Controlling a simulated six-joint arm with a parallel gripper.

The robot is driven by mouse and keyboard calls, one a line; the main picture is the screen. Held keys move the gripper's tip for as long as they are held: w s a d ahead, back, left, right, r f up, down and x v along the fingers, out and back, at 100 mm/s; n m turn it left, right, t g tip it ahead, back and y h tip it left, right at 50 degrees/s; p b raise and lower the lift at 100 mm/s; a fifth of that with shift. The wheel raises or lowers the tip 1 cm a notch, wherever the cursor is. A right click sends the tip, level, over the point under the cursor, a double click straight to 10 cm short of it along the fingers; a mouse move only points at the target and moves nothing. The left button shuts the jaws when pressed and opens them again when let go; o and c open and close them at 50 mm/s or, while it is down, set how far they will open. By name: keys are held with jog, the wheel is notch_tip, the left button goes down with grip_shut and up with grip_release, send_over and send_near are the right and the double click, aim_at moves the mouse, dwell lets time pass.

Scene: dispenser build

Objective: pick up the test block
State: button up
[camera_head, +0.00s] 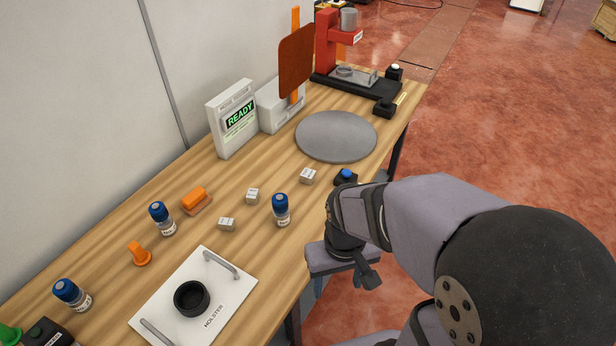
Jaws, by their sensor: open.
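Three small pale grey blocks with printed labels lie on the wooden table: one at the left (227,224), one in the middle (252,195) and one at the right (308,176). The labels are too small to read, so I cannot tell which is the test block. My gripper (345,279) hangs low at the table's front edge, to the right of and nearer than the blocks. It is open, apart from all blocks, and partly hard to make out below my wrist.
Blue-capped bottles (281,210) (162,218) (71,294) and an orange block (195,199) stand around the blocks. A white holster plate (235,293) lies in front, a round grey disc (336,136) behind. A READY display (233,118) and a red press (326,42) stand farther back.

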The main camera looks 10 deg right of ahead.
notch_tip(320, 180, up, 5)
jog(key=w+d+r+n+t+b, duration=0.1)
jog(key=w+d+t, duration=0.3)
jog(key=w, duration=0.6)
jog(key=w+d+t+h, duration=0.1)
jog(key=w+d+t, duration=0.3)
jog(key=w, duration=0.7)
jog(key=w+d+r+n+t+b, duration=0.1)
jog(key=w+d+t, duration=0.3)
jog(key=w, duration=0.6)
jog(key=w+a+f+n+y, duration=0.2)
jog(key=w+a+n+y, duration=0.2)
jog(key=y, duration=0.3)
send_near(312, 177)
jog(key=w, duration=0.1)
jog(key=w+a, duration=0.1)
jog(key=shift+w+f+y+b, duration=0.15)
jog(key=shift+w+y+b, duration=0.15)
jog(key=shift+b, duration=0.1)
jog(key=shift+f, duration=0.4)
jog(key=shift+p+x, duration=1.15)
jog(key=shift+x, duration=2.5)
jog(key=shift+d+f, duration=0.1)
